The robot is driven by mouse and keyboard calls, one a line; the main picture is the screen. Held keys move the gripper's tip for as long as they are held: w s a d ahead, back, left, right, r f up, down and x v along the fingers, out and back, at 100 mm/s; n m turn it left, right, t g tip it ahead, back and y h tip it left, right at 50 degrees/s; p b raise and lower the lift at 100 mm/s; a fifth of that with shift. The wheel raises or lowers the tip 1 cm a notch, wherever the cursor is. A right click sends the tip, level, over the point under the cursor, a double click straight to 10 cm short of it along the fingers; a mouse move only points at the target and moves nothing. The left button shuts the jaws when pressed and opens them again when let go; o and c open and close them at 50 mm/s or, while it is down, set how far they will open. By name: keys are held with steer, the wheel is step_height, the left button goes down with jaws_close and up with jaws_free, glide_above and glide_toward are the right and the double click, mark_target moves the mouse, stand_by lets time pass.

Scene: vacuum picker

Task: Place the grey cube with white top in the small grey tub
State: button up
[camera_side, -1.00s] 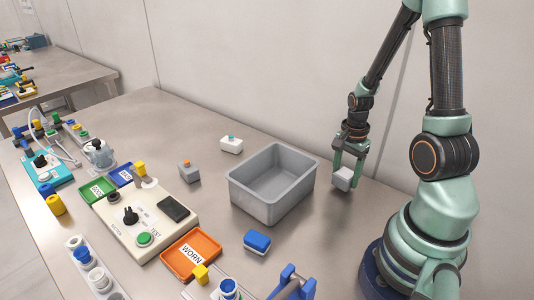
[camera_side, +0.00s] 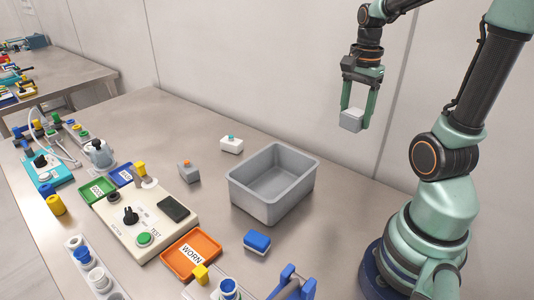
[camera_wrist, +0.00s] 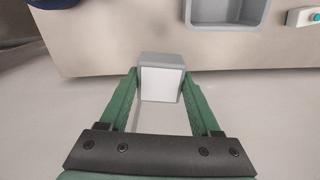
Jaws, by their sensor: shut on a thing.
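The grey cube with white top (camera_side: 351,120) is between the fingers of my gripper (camera_side: 358,112), held in the air to the right of the small grey tub and higher than its rim. In the wrist view the cube (camera_wrist: 161,80) sits between the green fingertips of my gripper (camera_wrist: 160,88), which is shut on it. The small grey tub (camera_side: 262,205) stands on the table, and its visible inside is empty. Part of the tub (camera_wrist: 228,25) shows at the top of the wrist view.
A blue-topped block (camera_side: 257,242) lies in front of the tub. A white block (camera_side: 231,144) and a grey block with an orange knob (camera_side: 188,171) stand to its left. An orange tray (camera_side: 190,256) and a test box (camera_side: 140,215) are further left. The wall is behind.

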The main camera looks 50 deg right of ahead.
steer(key=w+a+n, duration=0.1)
steer(key=w+a, duration=0.6)
steer(key=w, duration=0.1)
glide_above(273, 193)
steer(key=shift+n, duration=0.3)
step_height(273, 193, down, 19)
steer(key=shift+f, duration=0.1)
steer(key=shift+f, duration=0.15)
steer(key=o, duration=1.4)
